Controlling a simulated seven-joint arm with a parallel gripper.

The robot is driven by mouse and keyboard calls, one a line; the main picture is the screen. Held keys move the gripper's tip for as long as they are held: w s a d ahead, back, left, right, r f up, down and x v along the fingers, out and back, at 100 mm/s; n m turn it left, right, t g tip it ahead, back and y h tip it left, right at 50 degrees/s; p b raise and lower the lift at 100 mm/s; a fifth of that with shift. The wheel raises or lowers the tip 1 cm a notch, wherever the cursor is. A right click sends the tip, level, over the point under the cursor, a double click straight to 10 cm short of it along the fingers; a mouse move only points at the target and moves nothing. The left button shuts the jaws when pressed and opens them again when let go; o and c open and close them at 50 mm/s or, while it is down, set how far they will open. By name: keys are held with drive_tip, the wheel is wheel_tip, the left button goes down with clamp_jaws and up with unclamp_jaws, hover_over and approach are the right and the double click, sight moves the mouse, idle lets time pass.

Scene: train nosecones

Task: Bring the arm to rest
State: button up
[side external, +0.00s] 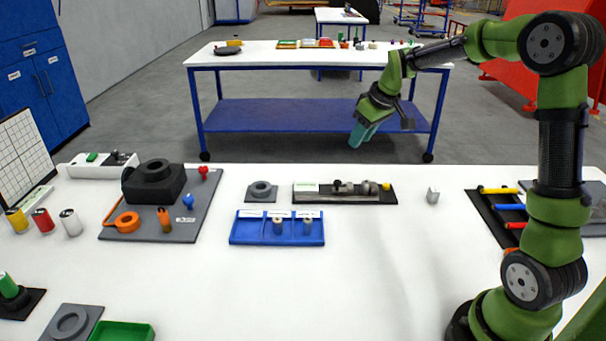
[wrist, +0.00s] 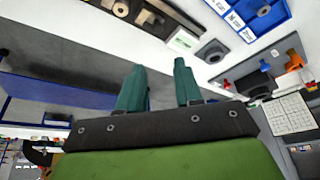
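My gripper (side external: 362,133) hangs in the air above the far edge of the white work table (side external: 385,270), with its teal fingers pointing down. In the wrist view my gripper (wrist: 160,80) has its two fingers apart and nothing between them. It touches nothing that I can see. My green and black arm rises at the right and reaches over to the left.
A blue tray (side external: 277,238) holds two small cylinders. Behind it are a grey ring plate (side external: 262,191) and a long fixture (side external: 320,198). A grey board (side external: 150,233) with a black block stands left; markers (side external: 497,190) lie right. The front middle is clear.

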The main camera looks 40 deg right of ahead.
drive_tip(key=s+a+r+m+t+y, duration=0.1)
drive_tip(key=s+a+r+m, duration=0.1)
drive_tip(key=s+a, duration=0.7)
drive_tip(key=s+a+r+m+t+y, duration=0.1)
drive_tip(key=s+a+r+m, duration=0.1)
drive_tip(key=s+a, duration=0.7)
drive_tip(key=s+r, duration=0.1)
drive_tip(key=s, duration=0.2)
drive_tip(key=shift+a+t, duration=0.3)
drive_tip(key=shift+a, duration=0.05)
